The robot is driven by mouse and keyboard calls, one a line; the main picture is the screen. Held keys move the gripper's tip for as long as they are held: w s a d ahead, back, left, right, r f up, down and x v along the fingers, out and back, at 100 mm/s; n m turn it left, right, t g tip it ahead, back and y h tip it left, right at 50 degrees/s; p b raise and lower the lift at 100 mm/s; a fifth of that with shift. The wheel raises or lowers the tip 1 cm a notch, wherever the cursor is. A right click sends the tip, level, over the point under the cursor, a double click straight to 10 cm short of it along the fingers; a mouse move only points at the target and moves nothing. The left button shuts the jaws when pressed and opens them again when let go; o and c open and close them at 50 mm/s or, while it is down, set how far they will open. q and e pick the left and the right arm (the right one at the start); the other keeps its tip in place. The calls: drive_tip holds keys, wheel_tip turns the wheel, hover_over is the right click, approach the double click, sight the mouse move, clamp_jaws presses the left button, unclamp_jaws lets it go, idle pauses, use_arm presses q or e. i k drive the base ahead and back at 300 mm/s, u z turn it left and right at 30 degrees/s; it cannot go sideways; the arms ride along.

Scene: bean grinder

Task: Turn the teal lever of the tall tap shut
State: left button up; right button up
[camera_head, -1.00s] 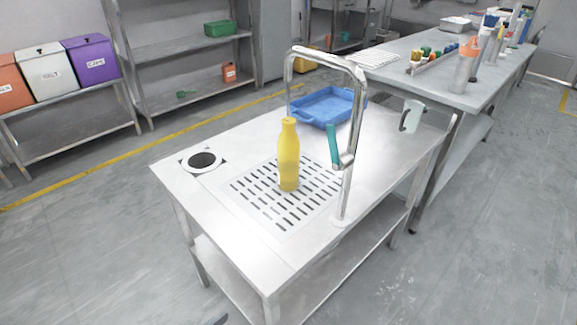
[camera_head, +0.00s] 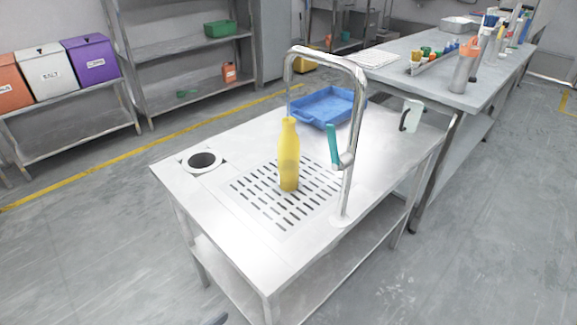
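The tall chrome tap (camera_head: 352,130) rises from the right side of the steel table and arches over to the left. Its teal lever (camera_head: 332,144) sits on a short stub at the left of the post and points up, tilted slightly left. A yellow bottle (camera_head: 288,158) stands upright on the slotted drain grid (camera_head: 262,212), under the spout end. I cannot make out clearly whether water runs from the spout. Neither of my grippers shows in the head view.
A blue tray (camera_head: 318,113) lies behind the bottle, and a pale mug (camera_head: 413,115) stands at the table's right end. A round hole (camera_head: 202,160) is at the table's left. A second table (camera_head: 495,90) holds several bottles. Floor in front is clear.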

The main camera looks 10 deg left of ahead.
sight(337, 166)
drive_tip(key=u, duration=2.9)
drive_tip(key=k, duration=0.75)
drive_tip(key=z, duration=1.7)
drive_tip(key=i, duration=0.5)
drive_tip(key=z, duration=0.05)
